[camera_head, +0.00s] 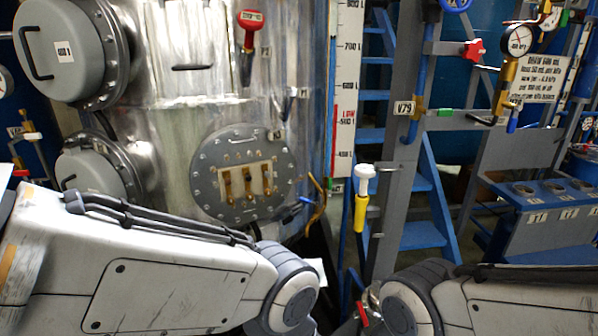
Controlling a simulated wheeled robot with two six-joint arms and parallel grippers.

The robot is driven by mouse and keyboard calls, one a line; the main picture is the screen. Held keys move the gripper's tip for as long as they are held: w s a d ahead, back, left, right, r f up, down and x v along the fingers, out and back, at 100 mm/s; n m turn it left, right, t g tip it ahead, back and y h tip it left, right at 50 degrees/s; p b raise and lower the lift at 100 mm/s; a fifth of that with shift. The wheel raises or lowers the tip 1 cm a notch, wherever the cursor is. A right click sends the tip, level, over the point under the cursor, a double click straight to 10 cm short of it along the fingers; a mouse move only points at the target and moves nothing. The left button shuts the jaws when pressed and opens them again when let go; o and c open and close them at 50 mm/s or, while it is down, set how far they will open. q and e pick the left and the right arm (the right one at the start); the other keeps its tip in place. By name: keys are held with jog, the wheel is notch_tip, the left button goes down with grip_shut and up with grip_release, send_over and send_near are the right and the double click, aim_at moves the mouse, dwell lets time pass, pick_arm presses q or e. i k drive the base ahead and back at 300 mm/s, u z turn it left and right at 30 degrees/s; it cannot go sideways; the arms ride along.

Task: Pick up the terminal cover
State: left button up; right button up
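A round bolted flange (207,160) on the steel vessel carries a pale terminal block (246,184) with several brass terminals, open to view. I cannot make out a separate terminal cover anywhere; it may be hidden behind my arms or outside the picture. My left arm comes in from the left across the bottom, below the flange. My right arm comes in from the lower right. Both grippers are outside the picture or hidden, so their fingers do not show.
Round lids with handles (70,48) stick out from the vessel at left. A red-handled valve (249,35) sits above the flange. A white-and-yellow upright fitting (362,200) stands beside blue stairs (420,233). A blue-grey rack (545,232) stands at right.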

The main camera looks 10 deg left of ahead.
aim_at(58, 47)
jog(key=u, duration=1.05)
jog(key=i, duration=0.8)
